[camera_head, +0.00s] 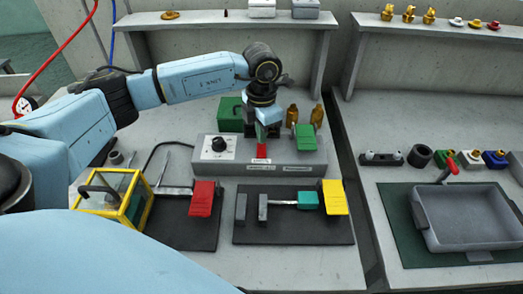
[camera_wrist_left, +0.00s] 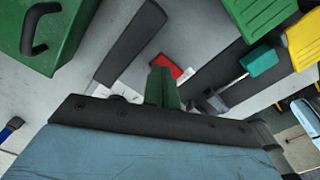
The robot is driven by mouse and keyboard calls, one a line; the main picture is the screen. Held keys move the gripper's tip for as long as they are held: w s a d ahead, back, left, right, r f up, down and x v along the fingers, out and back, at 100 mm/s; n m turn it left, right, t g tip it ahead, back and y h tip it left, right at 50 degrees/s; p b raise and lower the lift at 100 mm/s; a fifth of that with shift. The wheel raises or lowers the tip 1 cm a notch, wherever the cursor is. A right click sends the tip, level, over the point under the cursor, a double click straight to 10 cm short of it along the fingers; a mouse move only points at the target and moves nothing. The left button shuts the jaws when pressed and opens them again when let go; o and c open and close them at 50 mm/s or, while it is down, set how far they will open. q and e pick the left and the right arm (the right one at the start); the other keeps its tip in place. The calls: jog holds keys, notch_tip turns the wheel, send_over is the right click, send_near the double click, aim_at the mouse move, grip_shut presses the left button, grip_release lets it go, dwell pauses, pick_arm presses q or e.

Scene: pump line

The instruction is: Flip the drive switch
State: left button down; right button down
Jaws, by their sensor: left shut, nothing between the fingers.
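A grey control box (camera_head: 285,170) stands in the middle of the bench, with a black knob (camera_head: 219,144) on its left part. A small red piece (camera_head: 262,151), which looks like the drive switch, is at the middle of the box. My left gripper (camera_head: 262,136) points down right above it, shut and empty. In the left wrist view the green fingers (camera_wrist_left: 162,88) are together and the red switch (camera_wrist_left: 167,66) shows just beyond their tips. I cannot tell whether they touch it. My right gripper is not in view.
A green flap (camera_head: 305,137) stands right of the gripper and a green box (camera_head: 230,114) behind left. In front are red (camera_head: 202,197) and yellow (camera_head: 334,197) flaps and a yellow-framed case (camera_head: 132,207). A gap separates the right bench with a grey tray (camera_head: 468,240).

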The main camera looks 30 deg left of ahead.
pick_arm(q)
jog(key=shift+f, duration=0.3)
dwell(0.6)
jog(key=shift+f+b, duration=0.3)
jog(key=shift+b, duration=0.15)
